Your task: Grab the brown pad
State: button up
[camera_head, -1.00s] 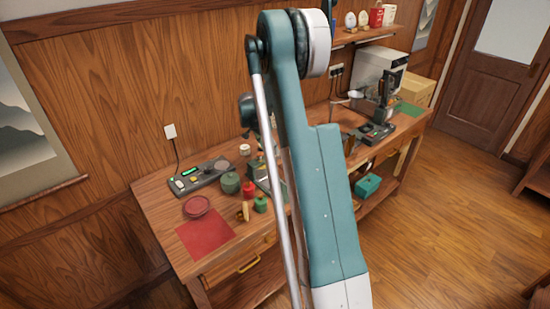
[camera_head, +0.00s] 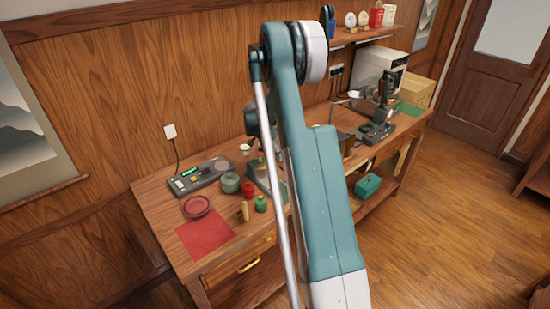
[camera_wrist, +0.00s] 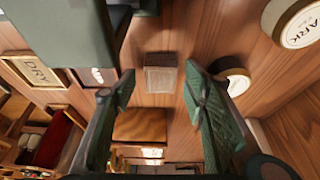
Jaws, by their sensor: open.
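In the wrist view a flat brown pad (camera_wrist: 140,126) lies on the wooden surface, low between my fingers and closer to the left one. My gripper (camera_wrist: 158,80) is open, with its two green ribbed fingers apart and nothing held between them. A small grey-brown block (camera_wrist: 160,78) shows farther up, between the fingertips. The gap from the fingers to the surface is hard to judge. In the head view my arm hides my gripper, and I cannot make out the pad there.
In the wrist view a "DRY" sign (camera_wrist: 38,71) stands left and a round "ARK" label (camera_wrist: 298,22) is at upper right. In the head view a red mat (camera_head: 205,233), a red dish (camera_head: 197,207) and green jar (camera_head: 230,183) occupy the bench's left end. A teal box (camera_head: 368,185) sits below.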

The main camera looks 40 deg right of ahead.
aim_at(274, 155)
dwell(0.5)
jog(key=c, duration=0.8)
jog(key=shift+c, duration=0.2)
notch_tip(274, 155, up, 10)
dwell(0.7)
